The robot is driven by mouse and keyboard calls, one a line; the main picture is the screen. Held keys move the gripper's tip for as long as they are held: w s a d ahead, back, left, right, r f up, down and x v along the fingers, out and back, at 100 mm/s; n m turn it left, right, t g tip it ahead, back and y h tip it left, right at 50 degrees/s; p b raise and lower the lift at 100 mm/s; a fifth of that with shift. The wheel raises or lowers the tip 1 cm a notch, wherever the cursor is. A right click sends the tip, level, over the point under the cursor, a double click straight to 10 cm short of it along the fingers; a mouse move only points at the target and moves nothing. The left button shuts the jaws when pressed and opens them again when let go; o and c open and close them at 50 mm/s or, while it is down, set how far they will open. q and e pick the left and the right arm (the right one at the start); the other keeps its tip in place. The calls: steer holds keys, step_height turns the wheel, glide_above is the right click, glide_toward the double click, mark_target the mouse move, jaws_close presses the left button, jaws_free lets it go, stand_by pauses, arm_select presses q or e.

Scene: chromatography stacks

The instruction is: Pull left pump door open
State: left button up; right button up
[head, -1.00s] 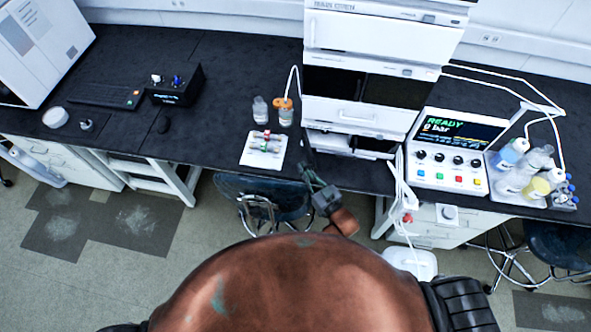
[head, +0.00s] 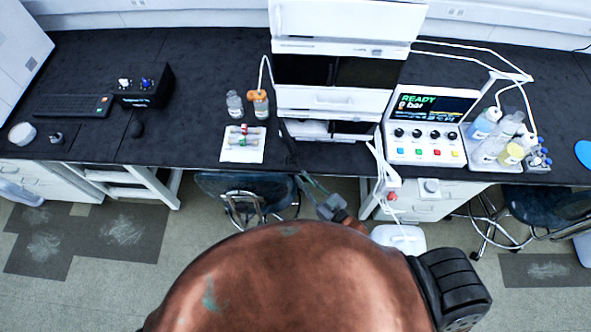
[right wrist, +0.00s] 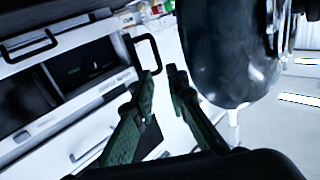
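The white instrument stack (head: 345,45) stands at the bench's front edge in the head view. Its lowest tier has a white left front (head: 306,130), which I take for the left pump door, beside a dark opening. My right gripper (head: 299,178) is in front of and below that tier, small and partly blended with the dark bench. In the right wrist view, my right gripper (right wrist: 162,75) has two green fingers apart with nothing clearly between them. A black bar handle (right wrist: 155,52) is just beyond the fingertips; contact is unclear. My left gripper is out of view.
A white control box (head: 424,145) reading READY and 0 bar is right of the stack, with bottles (head: 500,140) beyond. A white tray (head: 235,153) and small bottles are to its left. Stools (head: 245,190) stand under the bench. White tubing hangs beside the stack.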

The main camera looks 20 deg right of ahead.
steer(key=shift+s+d, duration=0.2)
steer(key=shift+s, duration=0.35)
